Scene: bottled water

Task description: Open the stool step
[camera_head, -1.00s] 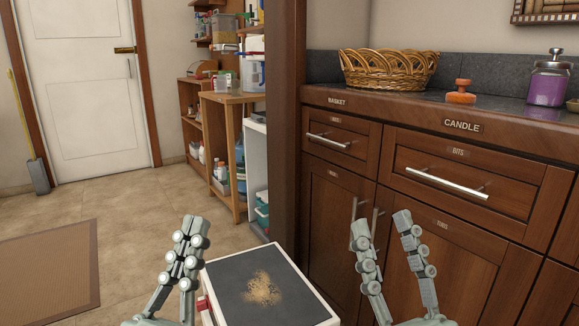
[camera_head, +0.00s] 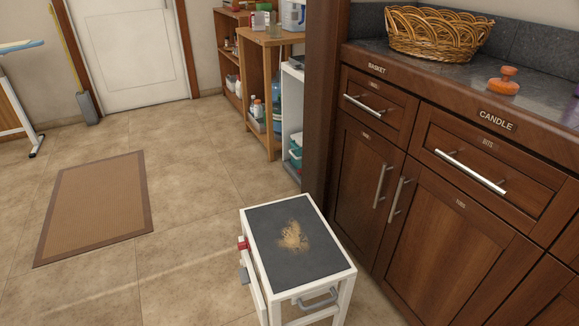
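The step stool (camera_head: 265,218) stands on the tiled floor at the bottom middle of the head view. It has a white frame and a dark grey top with a tan worn patch. A red knob (camera_head: 243,244) and a grey piece below it (camera_head: 244,273) sit on its left side. A grey handle (camera_head: 318,300) is on its near right side. Its lower part is cut off by the picture's bottom edge. Neither of my grippers shows in the head view now.
Wooden cabinets (camera_head: 440,232) with metal handles stand close on the right, with a wicker basket (camera_head: 437,34) on the counter. A brown mat (camera_head: 97,205) lies on the left floor. Open tiled floor (camera_head: 185,265) lies left of the stool. Shelves and a white door are behind.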

